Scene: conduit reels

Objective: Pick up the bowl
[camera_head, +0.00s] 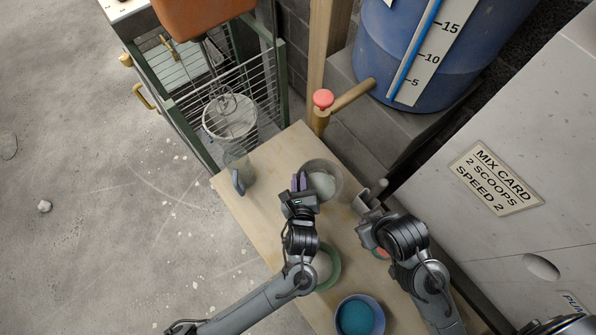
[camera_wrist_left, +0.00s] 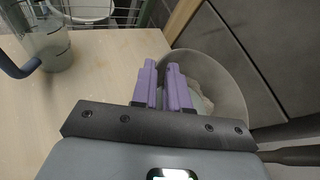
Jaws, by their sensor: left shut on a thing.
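A grey, see-through bowl (camera_head: 335,184) with pale contents stands near the wall side of the wooden table. It also shows in the left wrist view (camera_wrist_left: 231,88), just right of my fingers. My left gripper (camera_head: 299,182) is at the bowl's left rim, its purple fingers (camera_wrist_left: 165,84) close together and shut on the rim. The fingers hide part of that rim. I cannot tell whether the bowl is off the table. My right gripper (camera_head: 372,232) is apart from this bowl, lower right; its fingertips are not clear.
A green-rimmed bowl (camera_head: 333,272) is partly under my left arm. A blue bowl (camera_head: 340,318) with teal contents stands at the front. A clear jug (camera_head: 240,170) stands at the left, and a metal scoop (camera_head: 364,200) at the right. Table (camera_head: 262,205) is clear left of my gripper.

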